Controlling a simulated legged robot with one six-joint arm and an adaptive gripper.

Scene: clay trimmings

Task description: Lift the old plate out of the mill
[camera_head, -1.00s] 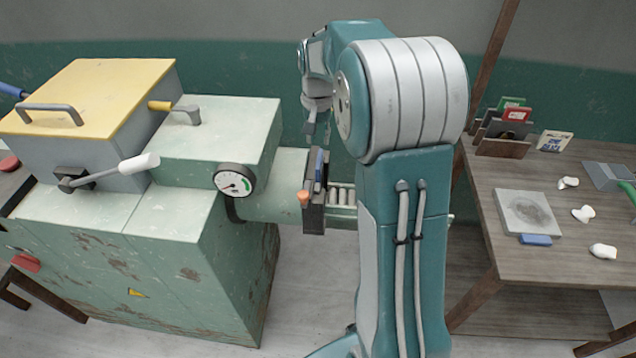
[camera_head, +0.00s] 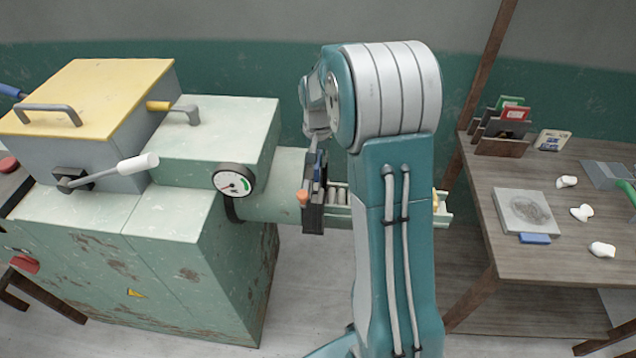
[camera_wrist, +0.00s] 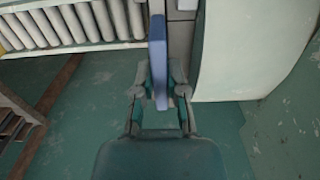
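The mill (camera_head: 190,255) is a worn green machine on the left, with a round barrel (camera_head: 256,212) pointing right. A dark holder (camera_head: 313,216) with an orange knob (camera_head: 302,196) is at the barrel's end. The old plate's blue upright part (camera_head: 319,168) stands up from the holder; its lower part is hidden. In the wrist view, the blue part (camera_wrist: 159,62) stands between my gripper's (camera_wrist: 160,85) two fingers. The fingers are apart on either side of it, with small gaps visible. In the head view, my gripper (camera_head: 318,143) is just above the holder, partly hidden by my arm.
A roller rack (camera_head: 337,194) extends right from the holder, partly behind my arm. A wooden table (camera_head: 475,185) on the right holds a grey slab (camera_head: 526,211), several white lumps and a card rack (camera_head: 502,146). A white-handled lever (camera_head: 138,163) sticks out at the mill's left.

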